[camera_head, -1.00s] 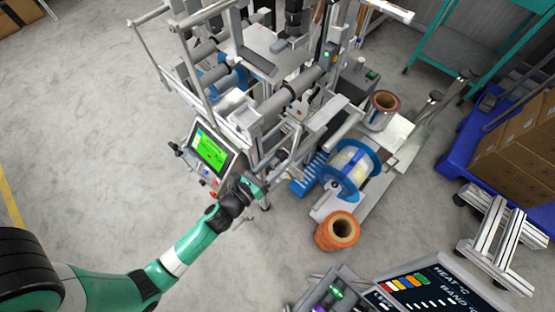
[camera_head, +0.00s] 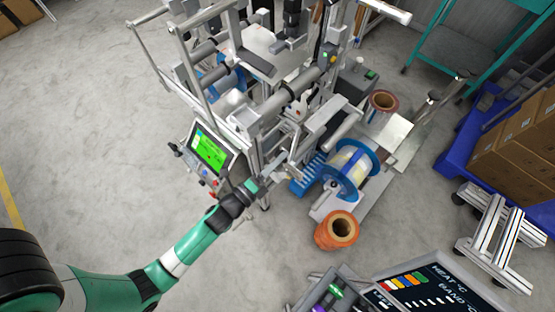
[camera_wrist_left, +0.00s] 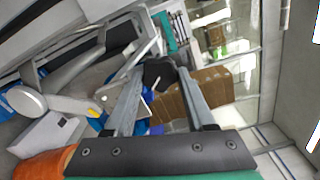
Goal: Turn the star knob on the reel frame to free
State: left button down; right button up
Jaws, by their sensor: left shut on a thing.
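The reel frame (camera_head: 262,112) is a metal machine with rollers and bars in the middle of the head view. My left gripper (camera_head: 275,177) reaches its front lower side from the left. In the left wrist view my left gripper's two fingers (camera_wrist_left: 160,80) close on a dark star knob (camera_wrist_left: 158,72). The fingers hide the knob's sides, and its pointer or marking cannot be read. In the head view the knob is too small and covered to make out. My right gripper is in neither current view.
A control panel with a green screen (camera_head: 208,151) is close beside my left wrist. A blue-flanged reel (camera_head: 352,170) and an orange roll (camera_head: 337,230) stand to the right. Cardboard boxes (camera_head: 522,140) are at far right. The floor on the left is clear.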

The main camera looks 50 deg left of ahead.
pick_arm(q)
jog(key=shift+a+r+n+p, duration=0.15)
jog(key=shift+n+p, duration=1.8)
jog(key=shift+n, duration=4.55)
jog(key=shift+a+r+n+p, duration=0.1)
jog(key=shift+n+p, duration=1.85)
jog(key=shift+n, duration=4.55)
jog(key=shift+c, duration=1.2)
grip_release()
